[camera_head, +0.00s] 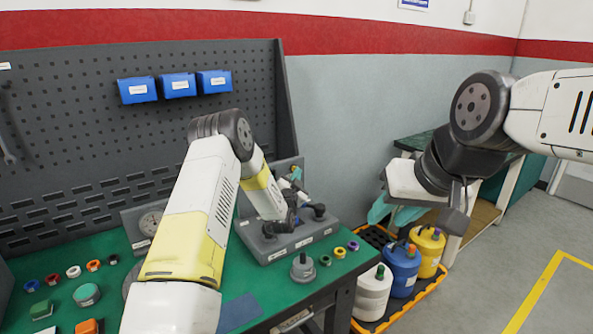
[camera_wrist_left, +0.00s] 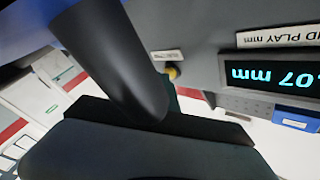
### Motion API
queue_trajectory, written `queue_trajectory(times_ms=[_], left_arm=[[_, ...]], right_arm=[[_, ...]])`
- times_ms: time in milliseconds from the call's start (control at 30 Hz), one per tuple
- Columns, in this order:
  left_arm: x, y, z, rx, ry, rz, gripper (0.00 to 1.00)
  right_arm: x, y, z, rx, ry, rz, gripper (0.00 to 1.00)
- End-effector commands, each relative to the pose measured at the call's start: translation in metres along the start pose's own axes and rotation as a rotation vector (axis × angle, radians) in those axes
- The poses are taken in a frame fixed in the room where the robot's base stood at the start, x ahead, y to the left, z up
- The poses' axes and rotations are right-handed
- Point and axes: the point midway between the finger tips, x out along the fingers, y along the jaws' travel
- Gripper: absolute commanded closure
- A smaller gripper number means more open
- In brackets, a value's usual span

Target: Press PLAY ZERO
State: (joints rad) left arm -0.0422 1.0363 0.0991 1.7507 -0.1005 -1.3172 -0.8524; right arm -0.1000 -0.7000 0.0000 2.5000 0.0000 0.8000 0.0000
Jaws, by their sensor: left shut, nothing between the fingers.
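The grey test fixture (camera_head: 285,240) stands at the right end of the green bench. My left arm reaches over the bench to it, and in the head view my left fingertips cannot be clearly made out. In the left wrist view the left gripper (camera_wrist_left: 165,115) is shut and empty. Its dark fingertips are close to a small brass-yellow button (camera_wrist_left: 172,72) under a white label too small to read. I cannot tell whether they touch. A lit display (camera_wrist_left: 275,78) beside it is upside down, cut off, ending in "07 mm". My right gripper (camera_head: 458,215) hangs off to the right, away from the bench.
Coloured rings and knobs (camera_head: 73,272) lie along the bench's left front. A grey knobbed piece (camera_head: 302,268) stands in front of the fixture. Blue bins (camera_head: 178,85) hang on the pegboard. Several jugs (camera_head: 403,270) stand in a floor tray at right. The floor beyond is clear.

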Motion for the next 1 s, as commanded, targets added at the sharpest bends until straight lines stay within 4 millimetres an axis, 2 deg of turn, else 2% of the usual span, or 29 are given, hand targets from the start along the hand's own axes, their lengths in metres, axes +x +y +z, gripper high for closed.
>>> queue_trajectory(times_ms=[33,433,1000], left_arm=[[0.003,-0.011,-0.003,0.012,0.009,-0.021,1.0],[-0.001,-0.003,-0.008,0.002,0.01,-0.01,1.0],[-0.035,0.024,-0.031,0.001,0.006,-0.005,1.0]], right_arm=[[0.0,0.0,0.0,0.0,0.0,0.0,0.64],[0.0,0.0,0.0,0.0,0.0,0.0,0.64],[0.0,0.0,0.0,0.0,0.0,0.0,0.64]])
